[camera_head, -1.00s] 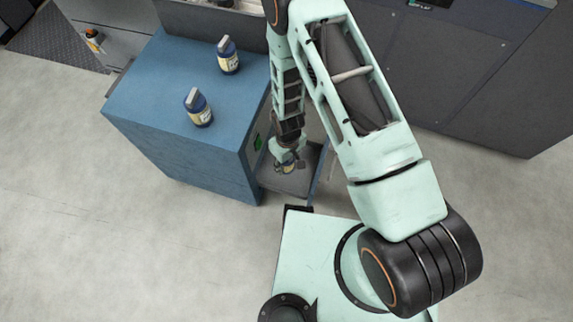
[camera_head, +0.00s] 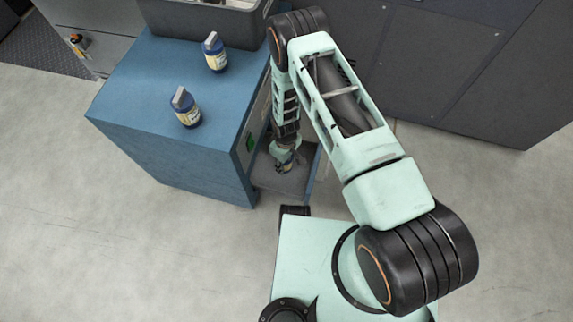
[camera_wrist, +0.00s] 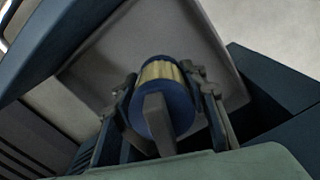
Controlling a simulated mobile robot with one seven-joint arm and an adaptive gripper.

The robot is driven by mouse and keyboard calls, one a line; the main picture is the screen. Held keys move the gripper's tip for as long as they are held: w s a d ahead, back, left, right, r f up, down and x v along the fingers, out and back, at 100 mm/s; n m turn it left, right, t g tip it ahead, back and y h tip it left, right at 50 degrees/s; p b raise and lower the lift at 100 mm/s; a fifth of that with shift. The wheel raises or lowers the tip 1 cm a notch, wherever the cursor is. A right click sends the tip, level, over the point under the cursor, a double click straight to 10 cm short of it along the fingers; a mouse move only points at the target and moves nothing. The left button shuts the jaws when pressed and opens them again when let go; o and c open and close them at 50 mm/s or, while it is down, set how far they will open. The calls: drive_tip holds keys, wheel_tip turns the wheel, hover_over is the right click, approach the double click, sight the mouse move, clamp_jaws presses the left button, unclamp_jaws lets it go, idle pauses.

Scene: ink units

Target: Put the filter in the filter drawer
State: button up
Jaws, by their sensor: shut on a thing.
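The filter (camera_wrist: 162,100) is a blue-capped cylinder with a pale yellow body and a grey tab. In the wrist view my gripper (camera_wrist: 165,95) has a finger on each side of it and is shut on it. The filter drawer (camera_wrist: 120,45) is an open grey tray behind the filter. In the head view my gripper (camera_head: 284,163) is down over the drawer (camera_head: 293,186), which is pulled out from the blue cabinet (camera_head: 205,160). The filter is mostly hidden there by my gripper. I cannot tell whether it touches the drawer floor.
Two similar blue-capped filters stand on the cabinet top, one nearer (camera_head: 187,112) and one farther (camera_head: 215,55). A grey bin (camera_head: 200,22) stands at the back of the top. Dark cabinets (camera_head: 450,80) line the right.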

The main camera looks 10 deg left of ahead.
drive_tip(key=w+f+b, duration=0.1)
drive_tip(key=w+f, duration=0.1)
drive_tip(key=f, duration=0.1)
drive_tip(key=shift+w, duration=0.25)
drive_tip(key=shift+w+f+b, duration=0.15)
drive_tip(key=shift+f+b, duration=0.25)
drive_tip(key=shift+f, duration=1.2)
drive_tip(key=shift+f, duration=0.15)
drive_tip(key=o, duration=1.2)
wheel_tip(320, 180, up, 12)
drive_tip(key=p, duration=0.3)
